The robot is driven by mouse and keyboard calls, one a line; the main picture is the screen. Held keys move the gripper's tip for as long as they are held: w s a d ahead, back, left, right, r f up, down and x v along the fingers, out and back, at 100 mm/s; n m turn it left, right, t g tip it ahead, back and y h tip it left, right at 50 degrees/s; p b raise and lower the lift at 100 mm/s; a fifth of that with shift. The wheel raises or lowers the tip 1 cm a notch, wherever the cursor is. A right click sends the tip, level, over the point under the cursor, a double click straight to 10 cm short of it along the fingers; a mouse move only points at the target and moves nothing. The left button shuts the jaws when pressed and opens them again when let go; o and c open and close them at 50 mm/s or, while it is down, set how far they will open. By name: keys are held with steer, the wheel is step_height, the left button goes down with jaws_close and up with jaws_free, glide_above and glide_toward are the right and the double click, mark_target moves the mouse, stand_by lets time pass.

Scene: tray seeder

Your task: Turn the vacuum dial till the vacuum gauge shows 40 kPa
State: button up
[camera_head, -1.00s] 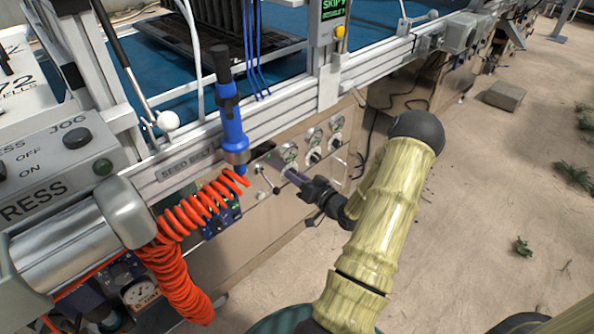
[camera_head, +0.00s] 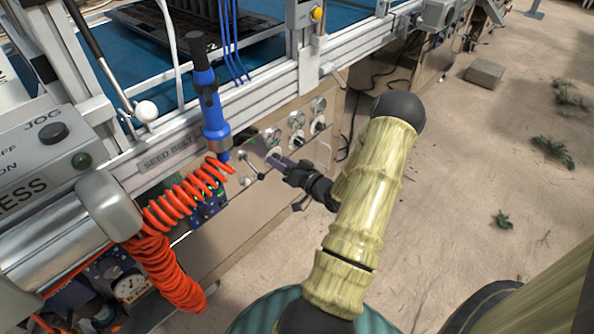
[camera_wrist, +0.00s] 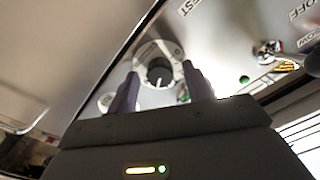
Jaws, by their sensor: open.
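My gripper (camera_head: 276,160) is open in front of the machine's side panel. In the wrist view a black knob on a pale round plate (camera_wrist: 160,72) shows between the two fingers (camera_wrist: 160,80). I cannot tell whether the fingers touch it. In the head view the panel carries a row of round gauges (camera_head: 296,119) with black knobs (camera_head: 320,125) below some of them. Their lettering and readings are too small to read, so I cannot tell which is the vacuum gauge or whether the framed knob is the vacuum dial.
A blue tool (camera_head: 212,115) and a coiled orange hose (camera_head: 170,255) hang left of my gripper. A small lever (camera_head: 249,168) sticks out of the panel close by. The floor right of my arm is mostly clear.

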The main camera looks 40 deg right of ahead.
steer(key=s+d+p, duration=0.1)
steer(key=s+p, duration=0.3)
steer(key=s, duration=1.3)
steer(key=shift+d+p, duration=0.2)
steer(key=shift+p, duration=0.2)
steer(key=shift+s, duration=0.1)
